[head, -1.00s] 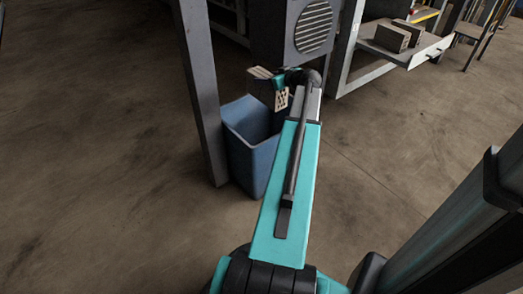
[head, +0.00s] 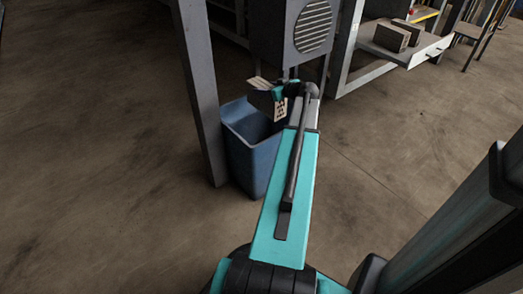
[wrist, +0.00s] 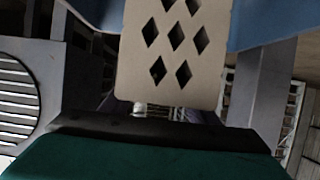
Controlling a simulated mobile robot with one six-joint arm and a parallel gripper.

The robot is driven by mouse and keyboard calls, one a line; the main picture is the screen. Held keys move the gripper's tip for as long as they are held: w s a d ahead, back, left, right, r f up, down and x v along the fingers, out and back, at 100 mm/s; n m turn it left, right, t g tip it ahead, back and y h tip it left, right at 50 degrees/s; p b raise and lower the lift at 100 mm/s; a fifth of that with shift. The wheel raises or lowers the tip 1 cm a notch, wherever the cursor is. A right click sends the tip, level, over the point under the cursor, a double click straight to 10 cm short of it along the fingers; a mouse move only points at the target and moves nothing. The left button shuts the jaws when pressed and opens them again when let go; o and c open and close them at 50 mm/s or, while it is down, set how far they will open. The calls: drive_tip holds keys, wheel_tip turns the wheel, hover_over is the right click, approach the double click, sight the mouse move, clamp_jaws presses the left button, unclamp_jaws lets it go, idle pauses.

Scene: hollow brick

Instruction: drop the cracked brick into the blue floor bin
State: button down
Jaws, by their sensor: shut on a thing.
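A pale beige brick with diamond-shaped holes (head: 281,109) is held in my gripper (head: 270,96). In the head view it hangs over the open top of the blue bin (head: 256,162), near the bin's back right. The brick also fills the upper middle of the wrist view (wrist: 175,55), with blue bin wall (wrist: 266,20) on both sides behind it. My gripper is shut on the brick. No crack can be made out on the face that shows. The bin's floor is hidden.
A grey post (head: 202,100) stands close to the bin's left side. A grey cabinet with a round vent (head: 313,27) is just behind the bin. A bench at the back right holds grey blocks (head: 391,37). The floor at left is clear.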

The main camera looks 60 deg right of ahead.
drive_tip(key=shift+r, duration=0.1)
drive_tip(key=c, duration=0.8)
unclamp_jaws()
drive_tip(key=shift+o, duration=0.9)
drive_tip(key=p+v, duration=0.3)
drive_tip(key=v, duration=1)
drive_tip(key=shift+s, duration=0.4)
drive_tip(key=shift+a, duration=0.1)
